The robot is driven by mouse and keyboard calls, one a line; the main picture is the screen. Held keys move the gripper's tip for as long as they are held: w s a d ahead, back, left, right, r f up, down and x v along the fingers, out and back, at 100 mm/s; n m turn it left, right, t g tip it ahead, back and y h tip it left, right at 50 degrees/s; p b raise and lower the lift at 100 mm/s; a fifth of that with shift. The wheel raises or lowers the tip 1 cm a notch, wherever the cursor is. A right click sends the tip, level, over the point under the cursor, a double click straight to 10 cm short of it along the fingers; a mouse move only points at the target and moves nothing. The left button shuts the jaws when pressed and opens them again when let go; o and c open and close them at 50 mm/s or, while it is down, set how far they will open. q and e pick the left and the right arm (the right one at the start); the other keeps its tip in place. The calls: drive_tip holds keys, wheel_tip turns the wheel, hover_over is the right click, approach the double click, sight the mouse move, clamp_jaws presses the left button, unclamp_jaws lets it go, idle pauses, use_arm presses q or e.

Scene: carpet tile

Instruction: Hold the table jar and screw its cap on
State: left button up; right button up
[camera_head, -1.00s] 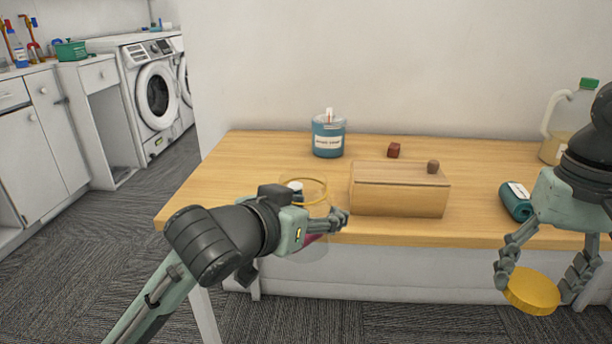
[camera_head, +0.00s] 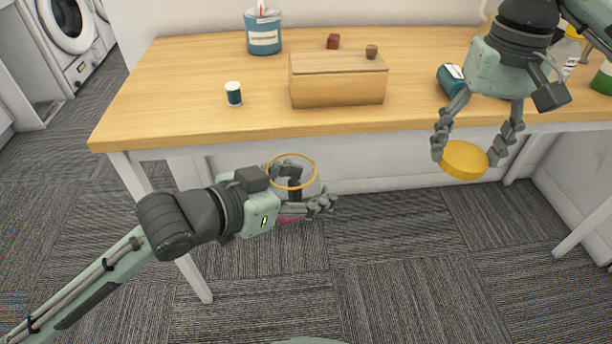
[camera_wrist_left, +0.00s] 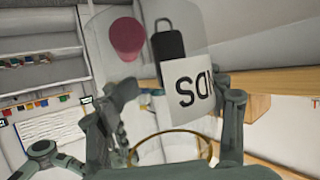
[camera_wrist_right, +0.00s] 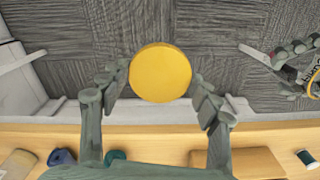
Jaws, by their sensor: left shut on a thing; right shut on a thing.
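The jar (camera_head: 290,187) is clear with a yellow rim and open top, held roughly upright off the table's front edge. My left gripper (camera_head: 309,190) is shut on it from the side. In the left wrist view, the jar (camera_wrist_left: 100,40) holds a pink piece (camera_wrist_left: 127,38) and a black piece (camera_wrist_left: 168,48), with a white lettered label (camera_wrist_left: 195,92). The cap (camera_head: 464,160) is a flat yellow disc. My right gripper (camera_head: 467,154) is shut around its edge and points down. The cap, also seen in the right wrist view (camera_wrist_right: 160,72), is well right of the jar, apart from it.
The wooden table (camera_head: 190,65) stands behind both grippers. On it are a wooden box (camera_head: 337,85), a blue candle jar (camera_head: 263,35), a thread spool (camera_head: 233,94), two small brown blocks and a teal roll (camera_head: 451,80). Carpet floor (camera_head: 400,250) is clear in front.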

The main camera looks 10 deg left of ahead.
drive_tip(key=shift+a, duration=0.1)
drive_tip(key=a+r+m, duration=0.1)
drive_tip(key=a+r, duration=0.1)
drive_tip(key=a, duration=0.5)
drive_tip(key=a+r+m, duration=0.1)
drive_tip(key=a+r, duration=0.2)
drive_tip(key=a, duration=0.5)
drive_tip(key=m, duration=0.2)
approach(290, 149)
drive_tip(key=s, duration=0.3)
drive_tip(key=shift+d+f, duration=0.15)
drive_tip(key=shift+d, duration=0.15)
drive_tip(key=shift+f, duration=0.1)
drive_tip(key=shift+f, duration=1.95)
drive_tip(key=shift+f, duration=0.85)
drive_tip(key=shift+f, duration=0.55)
